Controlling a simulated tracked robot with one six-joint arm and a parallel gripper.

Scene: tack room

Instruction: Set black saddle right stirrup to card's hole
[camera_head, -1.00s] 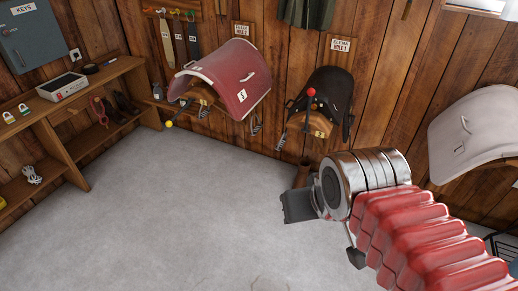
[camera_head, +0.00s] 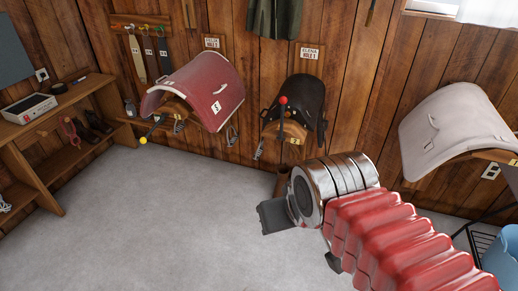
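The black saddle (camera_head: 304,97) sits on a wall rack in the middle of the view. A card (camera_head: 309,52) above it seems to read "ELENA HOLE 1". One stirrup (camera_head: 259,149) hangs at the saddle's lower left and another (camera_head: 322,136) at its right side; their strap holes are too small to make out. A red-knobbed lever (camera_head: 283,102) stands in front of the saddle. My gripper (camera_head: 275,215) is in front of and below the saddle, apart from it. It points left, and its finger opening cannot be made out.
A red saddle (camera_head: 203,88) hangs to the left, with a yellow-knobbed lever (camera_head: 143,140). A pale covered saddle (camera_head: 455,130) juts out at right. A blue bucket (camera_head: 502,262) is at lower right. Shelves (camera_head: 75,150) line the left wall. The grey floor between is clear.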

